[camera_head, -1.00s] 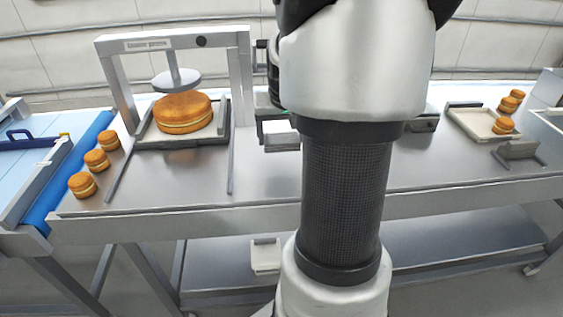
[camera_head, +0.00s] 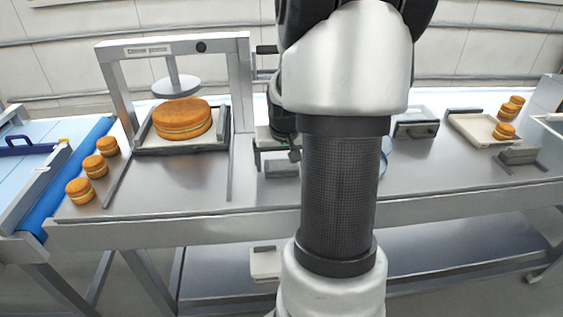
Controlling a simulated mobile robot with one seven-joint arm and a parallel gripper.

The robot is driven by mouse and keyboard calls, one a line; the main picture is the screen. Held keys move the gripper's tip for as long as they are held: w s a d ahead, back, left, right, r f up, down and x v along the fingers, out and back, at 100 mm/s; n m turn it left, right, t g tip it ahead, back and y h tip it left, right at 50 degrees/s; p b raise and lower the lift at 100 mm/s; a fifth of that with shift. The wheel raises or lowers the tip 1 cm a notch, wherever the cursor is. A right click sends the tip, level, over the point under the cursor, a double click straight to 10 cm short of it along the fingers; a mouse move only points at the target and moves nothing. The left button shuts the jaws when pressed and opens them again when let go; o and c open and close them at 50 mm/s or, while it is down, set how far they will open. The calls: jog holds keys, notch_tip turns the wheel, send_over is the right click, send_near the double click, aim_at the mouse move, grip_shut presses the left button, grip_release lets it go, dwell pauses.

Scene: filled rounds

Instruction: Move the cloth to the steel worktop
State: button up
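The steel worktop (camera_head: 262,195) runs across the middle of the head view, with its front edge towards me. I cannot make out a cloth anywhere; part of the worktop is hidden behind my arm. My gripper (camera_head: 293,154) shows only as a small dark part at the left of my arm, over the worktop near a grey block (camera_head: 282,168). Its fingers are mostly hidden, so I cannot tell whether it is open or shut or holds anything.
A press frame (camera_head: 240,90) stands over a tray (camera_head: 165,149) with a large round cake (camera_head: 182,118). Small filled rounds (camera_head: 95,166) stand at the left by a blue belt (camera_head: 62,190). A shallow tray (camera_head: 470,126) lies at the right. A pale box (camera_head: 265,262) sits below.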

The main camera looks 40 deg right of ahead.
jog(key=shift+o, duration=0.5)
jog(key=shift+r, duration=0.1)
jog(key=shift+r, duration=0.25)
jog(key=p+v, duration=0.1)
jog(key=v, duration=1)
jog(key=shift+r, duration=0.35)
jog(key=shift+s+a, duration=0.1)
